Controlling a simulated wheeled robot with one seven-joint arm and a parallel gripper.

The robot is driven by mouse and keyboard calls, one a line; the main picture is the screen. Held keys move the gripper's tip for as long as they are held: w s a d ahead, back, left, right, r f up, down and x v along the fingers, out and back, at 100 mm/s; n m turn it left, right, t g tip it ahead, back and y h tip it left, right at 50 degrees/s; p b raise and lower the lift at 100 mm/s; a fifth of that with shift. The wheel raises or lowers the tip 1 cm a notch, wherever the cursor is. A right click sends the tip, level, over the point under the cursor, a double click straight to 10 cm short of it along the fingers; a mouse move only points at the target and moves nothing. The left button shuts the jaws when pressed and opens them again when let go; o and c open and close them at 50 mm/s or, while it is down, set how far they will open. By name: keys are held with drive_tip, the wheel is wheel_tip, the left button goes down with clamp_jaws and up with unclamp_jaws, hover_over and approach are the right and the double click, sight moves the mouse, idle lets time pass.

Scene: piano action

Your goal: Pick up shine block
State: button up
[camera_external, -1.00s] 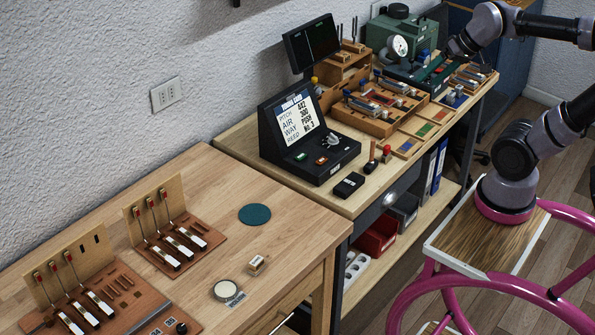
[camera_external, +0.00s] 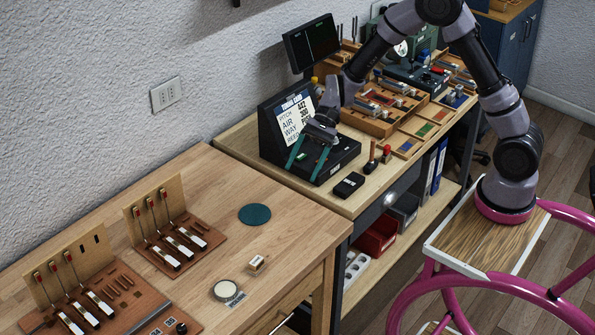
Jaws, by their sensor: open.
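A small pale wooden block with a dark mark (camera_external: 257,263) lies on the near wooden table (camera_external: 185,190), close to its right edge; it looks like the shine block, but its label is too small to read. My gripper (camera_external: 303,173) has two teal fingers spread apart, with nothing between them. It points down in front of the black tuning console, well behind and above the block, and hides part of the console's screen and controls.
A round cream-topped dish (camera_external: 227,290) and a dark teal disc (camera_external: 255,214) lie near the block. Racks with red-tipped levers (camera_external: 165,235) stand at left. The black console (camera_external: 335,160) and a black box (camera_external: 349,185) stand on the farther bench.

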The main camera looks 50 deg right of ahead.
sight(256, 260)
drive_tip(key=a+f+m+y, duration=0.1)
drive_tip(key=a+f+m, duration=0.1)
drive_tip(key=f, duration=0.4)
drive_tip(key=w+a+f+m+y, duration=0.1)
drive_tip(key=a+f, duration=0.2)
drive_tip(key=f, duration=0.3)
drive_tip(key=a+f+m, duration=0.2)
drive_tip(key=a+f, duration=0.1)
drive_tip(key=f, duration=0.3)
drive_tip(key=shift+w+a+m+y, duration=0.15)
drive_tip(key=shift+a+m+y, duration=0.15)
drive_tip(key=shift+a+y, duration=0.1)
drive_tip(key=x, duration=0.5)
drive_tip(key=shift+a+f, duration=0.15)
drive_tip(key=shift+f, duration=0.05)
drive_tip(key=x, duration=0.5)
drive_tip(key=shift+w+a, duration=0.1)
drive_tip(key=shift+w, duration=0.25)
clamp_jaws()
